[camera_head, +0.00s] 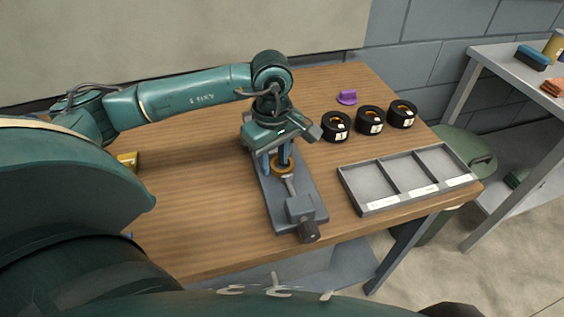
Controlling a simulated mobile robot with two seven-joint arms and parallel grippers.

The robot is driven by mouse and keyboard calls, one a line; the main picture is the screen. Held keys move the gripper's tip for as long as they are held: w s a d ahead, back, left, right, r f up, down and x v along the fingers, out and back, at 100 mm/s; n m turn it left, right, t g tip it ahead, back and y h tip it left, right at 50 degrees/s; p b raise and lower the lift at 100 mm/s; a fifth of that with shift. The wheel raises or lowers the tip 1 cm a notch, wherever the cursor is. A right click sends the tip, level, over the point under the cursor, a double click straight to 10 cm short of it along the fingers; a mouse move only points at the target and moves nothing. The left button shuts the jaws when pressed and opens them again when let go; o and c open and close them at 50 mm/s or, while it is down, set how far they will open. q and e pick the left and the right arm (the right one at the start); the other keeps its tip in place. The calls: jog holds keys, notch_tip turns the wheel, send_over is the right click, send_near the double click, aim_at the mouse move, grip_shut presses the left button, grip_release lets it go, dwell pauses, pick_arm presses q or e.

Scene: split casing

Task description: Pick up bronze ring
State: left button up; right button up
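The bronze ring (284,171) is at the middle of a grey vise-like fixture (305,190) on the wooden table. My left gripper (277,163) points down right over the ring, with its blue fingers reaching to the ring's level. The gripper and its fingers hide part of the ring. I cannot tell whether the fingers touch it or grip it. My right gripper is not in view.
A grey three-compartment tray (378,207) with labels stands right of the fixture. Several black spools (336,127) and a purple part (347,97) sit behind it. A yellow object (128,161) lies at the left. The table's front left is clear.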

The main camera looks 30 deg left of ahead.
pick_arm(q)
jog(key=shift+f, duration=0.7)
jog(key=shift+c, duration=0.4)
grip_shut()
